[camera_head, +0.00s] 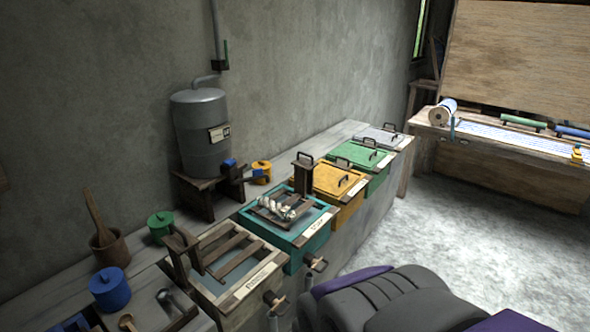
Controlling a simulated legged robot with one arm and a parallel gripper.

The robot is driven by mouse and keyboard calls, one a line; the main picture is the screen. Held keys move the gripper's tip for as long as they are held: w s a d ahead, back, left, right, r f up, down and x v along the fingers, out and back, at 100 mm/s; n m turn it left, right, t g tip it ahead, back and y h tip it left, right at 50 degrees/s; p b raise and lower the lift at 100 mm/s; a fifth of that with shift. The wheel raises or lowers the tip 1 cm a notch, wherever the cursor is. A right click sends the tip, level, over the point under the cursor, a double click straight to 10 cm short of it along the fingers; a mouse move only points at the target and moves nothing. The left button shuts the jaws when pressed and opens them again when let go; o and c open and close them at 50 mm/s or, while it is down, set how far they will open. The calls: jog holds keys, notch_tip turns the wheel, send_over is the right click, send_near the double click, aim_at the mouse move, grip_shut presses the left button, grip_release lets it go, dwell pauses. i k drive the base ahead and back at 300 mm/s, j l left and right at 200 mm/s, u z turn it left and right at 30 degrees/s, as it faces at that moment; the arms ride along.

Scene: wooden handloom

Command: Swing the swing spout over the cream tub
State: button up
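The cream tub (205,308) is a pale open box with slats across its top, nearest me in the row of tubs. A grey metal tank (203,135) stands on a wooden stand at the back. A small blue fitting (230,164) sits low on its right side, and a short bent pipe (205,79) joins its top. I cannot tell which of these is the swing spout; neither lies over the cream tub. My gripper is not in view; a purple and dark grey part of my own body fills the bottom right.
Teal (285,240), yellow (348,212), green and grey tubs continue the row. A white skein lies on the teal tub's slats. A green pot (160,226), blue pot (110,291) and wooden mortar (112,249) stand left. The floor (470,232) right of the bench is clear.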

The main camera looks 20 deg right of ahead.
aim_at(257, 175)
jog(key=z, duration=0.2)
jog(key=i+l, duration=0.35)
jog(key=i, duration=0.15)
jog(key=i+l, duration=0.35)
jog(key=i, duration=0.15)
jog(key=i+l, duration=0.35)
jog(key=i, duration=0.15)
jog(key=i+l, duration=0.35)
jog(key=i, duration=0.15)
